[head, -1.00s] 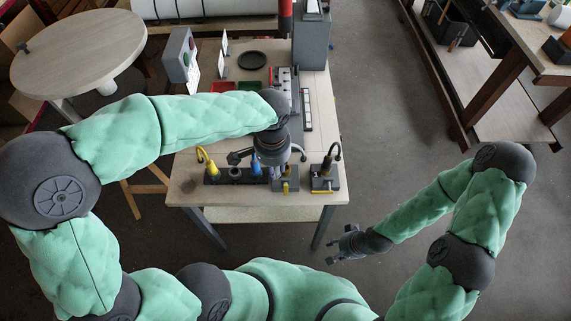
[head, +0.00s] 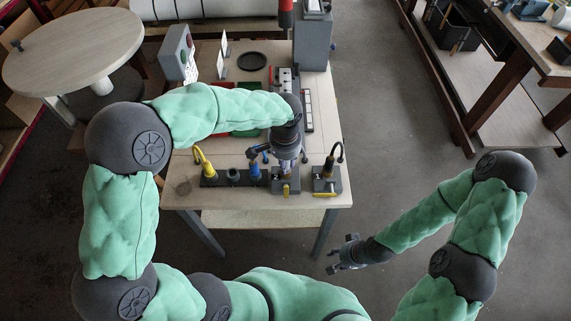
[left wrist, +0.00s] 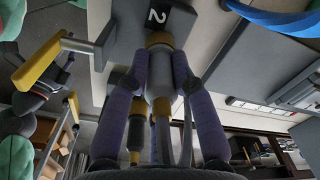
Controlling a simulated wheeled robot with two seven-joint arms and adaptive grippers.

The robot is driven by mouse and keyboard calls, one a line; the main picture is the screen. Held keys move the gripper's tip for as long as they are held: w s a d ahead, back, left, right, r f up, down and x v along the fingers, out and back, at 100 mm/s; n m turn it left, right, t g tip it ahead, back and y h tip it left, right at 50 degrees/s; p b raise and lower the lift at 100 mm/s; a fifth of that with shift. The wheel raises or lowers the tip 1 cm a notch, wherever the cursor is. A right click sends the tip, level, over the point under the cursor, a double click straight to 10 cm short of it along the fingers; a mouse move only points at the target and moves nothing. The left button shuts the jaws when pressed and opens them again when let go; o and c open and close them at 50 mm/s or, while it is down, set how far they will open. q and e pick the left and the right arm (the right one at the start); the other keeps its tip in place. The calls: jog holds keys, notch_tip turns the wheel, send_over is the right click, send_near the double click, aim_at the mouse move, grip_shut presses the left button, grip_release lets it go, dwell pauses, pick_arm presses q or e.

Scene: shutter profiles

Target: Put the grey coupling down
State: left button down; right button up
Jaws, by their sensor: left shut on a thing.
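My left gripper (head: 287,163) is over the front of the workbench, above a dark block with a yellow lever (head: 285,187). In the left wrist view its purple fingers (left wrist: 160,62) are shut on the grey coupling (left wrist: 158,78), a grey cylinder with brass-coloured ends. The far end of the coupling is at or near a grey block with a black "2" label (left wrist: 157,15); I cannot tell whether it is seated there. In the head view the coupling is not clearly visible under the gripper. My right gripper (head: 342,255) hangs empty with its fingers apart, beside the bench.
On the bench (head: 225,145), a dark rack (head: 212,180) holds a yellow hooked hose (head: 204,160) and a blue-ended piece (head: 254,170). Another block with a black hose (head: 327,183) stands at right. Green and red trays, a black disc (head: 252,61) and a grey box (head: 313,45) lie farther back.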

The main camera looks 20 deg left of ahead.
pick_arm(q)
jog(key=shift+f, duration=0.1)
jog(key=c, duration=1)
grip_release()
jog(key=shift+c, duration=0.2)
notch_tip(320, 180, up, 12)
jog(key=p, duration=0.4)
jog(key=shift+s, duration=0.15)
